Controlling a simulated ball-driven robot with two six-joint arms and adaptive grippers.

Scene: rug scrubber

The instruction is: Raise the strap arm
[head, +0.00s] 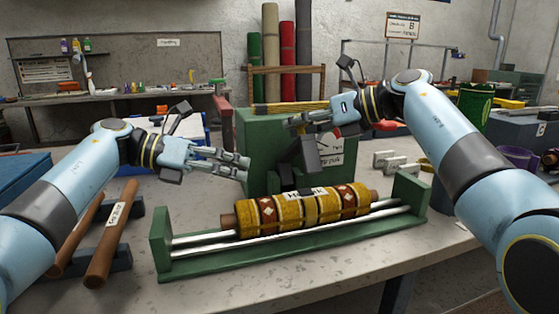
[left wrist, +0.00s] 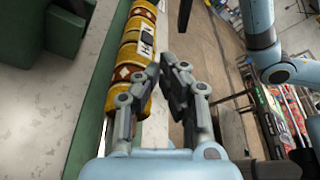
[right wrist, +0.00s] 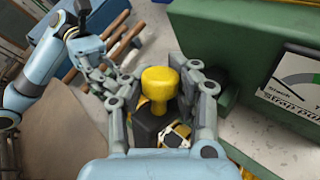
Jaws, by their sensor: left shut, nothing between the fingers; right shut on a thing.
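The strap arm (head: 308,155) is a dark block-like piece at the front of the green machine housing (head: 262,140), above the rug roll. In the right wrist view its yellow knob (right wrist: 159,82) tops a dark block (right wrist: 150,128). My right gripper (head: 302,122) has its fingers closed around the knob, one on each side; the fingers also show in the right wrist view (right wrist: 158,96). My left gripper (head: 246,167) is shut and empty, left of the strap arm and above the roll's left end. The strap arm's lower end is partly hidden.
A yellow patterned rug roll (head: 280,213) lies on steel rollers (head: 200,238) in a green frame (head: 162,240). Two brown rods (head: 110,235) lie at the left. A dial plate (right wrist: 297,88) is on the housing. The front table strip (head: 340,275) is clear.

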